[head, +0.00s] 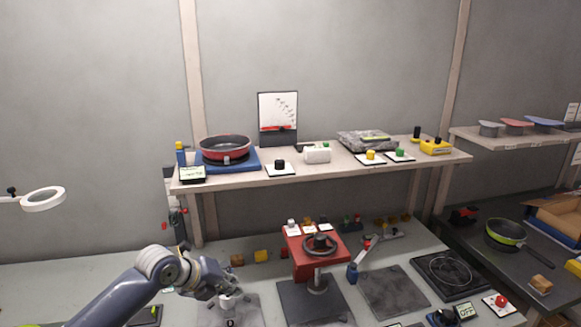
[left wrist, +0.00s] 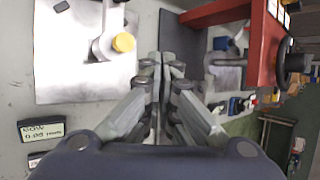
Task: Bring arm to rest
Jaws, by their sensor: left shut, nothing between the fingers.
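My left arm (head: 120,296) comes in from the lower left in the head view. Its gripper (head: 226,296) is over the lower workbench, left of the red press with a black handwheel (head: 318,244). In the left wrist view the two fingers of the left gripper (left wrist: 160,70) are together with nothing between them. The red press frame (left wrist: 262,50) is to the right of the fingers. My right gripper is not in view.
A wooden shelf (head: 290,179) above the bench holds a red pan (head: 225,148) on a blue stand and several small devices. A ring lamp (head: 43,199) is at the left. A green pan (head: 506,233) sits on a dark bench at the right. A dark mat (head: 393,292) lies right of the press.

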